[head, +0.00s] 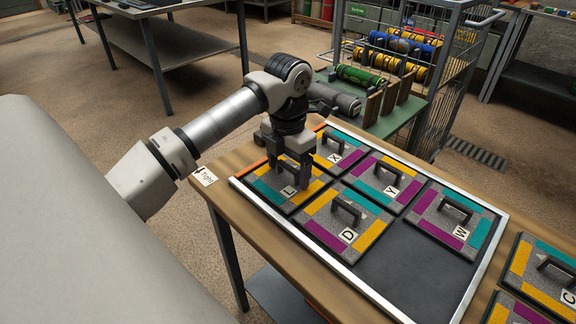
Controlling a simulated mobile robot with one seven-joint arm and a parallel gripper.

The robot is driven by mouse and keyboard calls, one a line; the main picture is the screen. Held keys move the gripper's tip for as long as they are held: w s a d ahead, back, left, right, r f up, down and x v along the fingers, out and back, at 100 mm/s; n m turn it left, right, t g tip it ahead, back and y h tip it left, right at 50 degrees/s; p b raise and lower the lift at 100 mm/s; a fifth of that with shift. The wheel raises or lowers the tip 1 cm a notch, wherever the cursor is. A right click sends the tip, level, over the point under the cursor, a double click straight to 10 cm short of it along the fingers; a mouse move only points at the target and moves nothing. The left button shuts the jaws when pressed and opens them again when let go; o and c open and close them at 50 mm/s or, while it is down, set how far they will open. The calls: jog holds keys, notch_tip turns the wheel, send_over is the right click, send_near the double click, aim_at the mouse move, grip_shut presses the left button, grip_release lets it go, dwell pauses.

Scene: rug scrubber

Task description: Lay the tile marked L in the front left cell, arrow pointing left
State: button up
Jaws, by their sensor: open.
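The tile marked L (268,192) is grey with teal and yellow strips. It lies in the left cell of the near row of the metal-rimmed tray (306,241) and looks flat, though its far part is hidden. Its letter label faces me, but the arrow is too small to read. My gripper (292,183) is open and low over this tile, its fingers down at the handle. I cannot tell if they touch it.
Tiles D (324,230), X (350,140), Y (405,170) and W (433,229) lie in other cells. The near right cell (410,275) is bare. Tile C (545,295) lies right of the tray. A small tag (205,177) sits at the table's left edge. A wire cart (440,80) stands behind.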

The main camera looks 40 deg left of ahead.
aim_at(288, 166)
notch_tip(288, 166, up, 12)
jog(key=shift+r, duration=0.2)
